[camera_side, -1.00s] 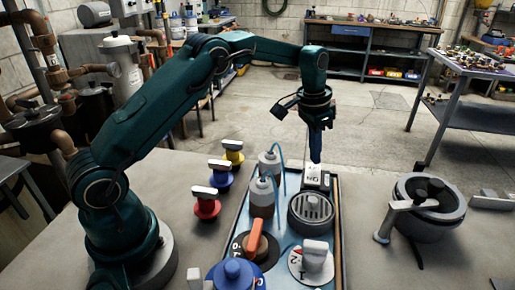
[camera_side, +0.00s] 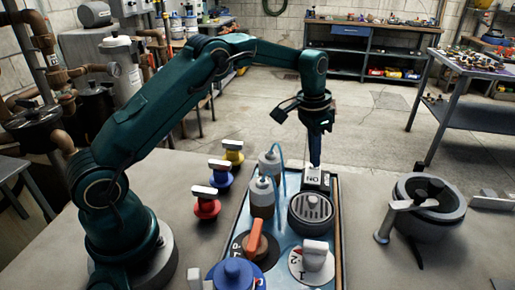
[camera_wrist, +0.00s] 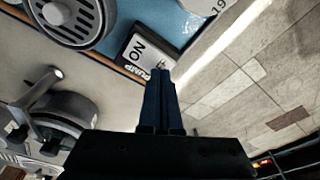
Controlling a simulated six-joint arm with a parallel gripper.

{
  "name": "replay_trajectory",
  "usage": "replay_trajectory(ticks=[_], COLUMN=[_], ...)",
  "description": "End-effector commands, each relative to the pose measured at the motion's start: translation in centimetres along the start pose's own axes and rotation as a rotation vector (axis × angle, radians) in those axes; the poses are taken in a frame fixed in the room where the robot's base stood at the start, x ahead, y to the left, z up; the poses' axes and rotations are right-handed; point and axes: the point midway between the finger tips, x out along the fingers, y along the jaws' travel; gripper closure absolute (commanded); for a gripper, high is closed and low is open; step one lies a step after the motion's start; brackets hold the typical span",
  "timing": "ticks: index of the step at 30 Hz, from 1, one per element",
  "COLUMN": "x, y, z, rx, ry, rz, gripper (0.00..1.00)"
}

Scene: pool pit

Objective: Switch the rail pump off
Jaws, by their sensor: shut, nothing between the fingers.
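The rail pump switch (camera_side: 312,178) is a small white and dark rocker marked "ON" at the far end of the blue panel (camera_side: 283,268). In the wrist view the switch (camera_wrist: 137,48) shows "ON" and "PUMP" lettering. My gripper (camera_side: 315,164) is shut, pointing down, with its tips at the far part of the switch. In the wrist view the shut fingers (camera_wrist: 160,78) reach the switch's edge beside the "PUMP" lettering and hide part of it. I cannot tell for sure whether they touch it.
A round grey grille (camera_side: 311,208) sits just in front of the switch. Two bottles (camera_side: 262,197) with blue tubes stand to its left. An orange-handled knob (camera_side: 256,238) and a white-handled dial (camera_side: 313,258) are nearer. A grey vise-like ring (camera_side: 430,205) stands right of the panel.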

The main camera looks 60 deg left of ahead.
Motion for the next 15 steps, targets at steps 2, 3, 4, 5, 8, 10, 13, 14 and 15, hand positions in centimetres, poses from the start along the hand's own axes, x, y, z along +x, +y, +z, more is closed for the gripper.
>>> replay_trajectory(ticks=[2, 3, 4, 5, 8, 10, 13, 14, 15], x=[0.14, 0.2, 0.24, 0.28, 0.42, 0.51, 0.66, 0.7, 0.76], y=[0.01, 0.01, 0.01, 0.01, 0.01, 0.0, 0.0, 0.0, 0.0], z=[0.04, 0.05, 0.05, 0.06, 0.07, 0.08, 0.09, 0.1, 0.12], rx=[0.0, 0.0, 0.0, 0.0, 0.0, 0.0, 0.0, 0.0, 0.0], ry=[-0.001, -0.001, -0.001, -0.001, -0.001, 0.0, 0.0, 0.0, 0.0], rz=[0.001, 0.001, 0.001, 0.001, 0.0, 0.0, 0.0, 0.0, 0.0], gripper=[1.0, 1.0, 1.0, 1.0, 1.0, 1.0, 1.0, 1.0, 1.0])
